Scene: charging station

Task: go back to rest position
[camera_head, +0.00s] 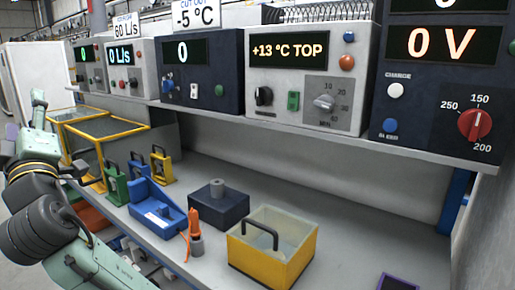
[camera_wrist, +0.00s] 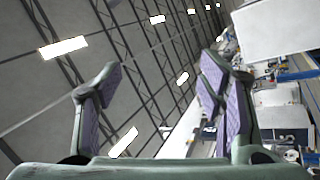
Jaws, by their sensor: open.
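My gripper (camera_wrist: 157,85) is open and empty in the wrist view, its two purple-padded fingers spread wide apart. It points toward the ceiling and the far hall, with nothing between the fingers. In the head view my grey-green arm is folded at the left edge, beside the left end of the workbench (camera_head: 345,235). The fingers cannot be made out clearly there.
The bench holds a yellow box with a clear lid (camera_head: 268,263), a dark block (camera_head: 219,207), an orange plug (camera_head: 195,225), a blue charger-like unit (camera_head: 155,210) and yellow-framed cages (camera_head: 115,128). Instruments (camera_head: 300,70) line the shelf above. The bench's right part is mostly clear.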

